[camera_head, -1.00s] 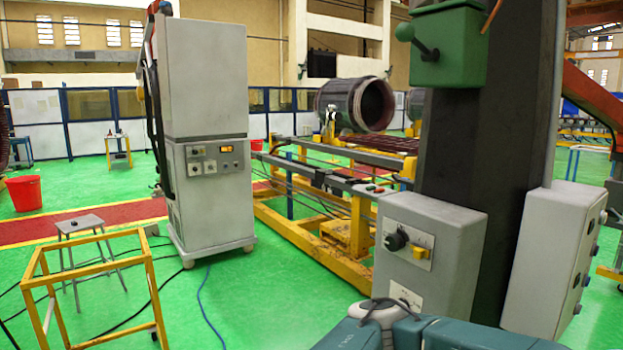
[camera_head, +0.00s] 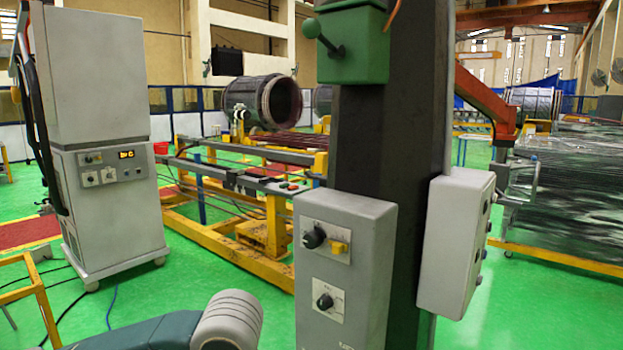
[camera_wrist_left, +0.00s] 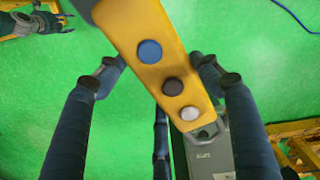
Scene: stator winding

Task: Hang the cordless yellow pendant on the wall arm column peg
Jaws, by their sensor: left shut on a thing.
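The yellow pendant (camera_wrist_left: 165,65) has a blue, a dark and a light button and hangs slantwise across the left wrist view. My left gripper (camera_wrist_left: 160,75) is shut on it, with dark fingers on both sides. No cord shows on its visible part. Its upper end runs out of the picture. The dark column (camera_head: 393,130) stands right of centre in the head view. It carries a green box (camera_head: 350,45) with a knobbed lever (camera_head: 325,40). I cannot tell for certain which part is the peg.
Grey control boxes are fixed to the column at front (camera_head: 340,270) and right (camera_head: 455,245). A tall grey cabinet (camera_head: 105,200) on castors stands left. A yellow frame (camera_head: 35,290) is at lower left. Green floor (camera_head: 540,300) is free at lower right.

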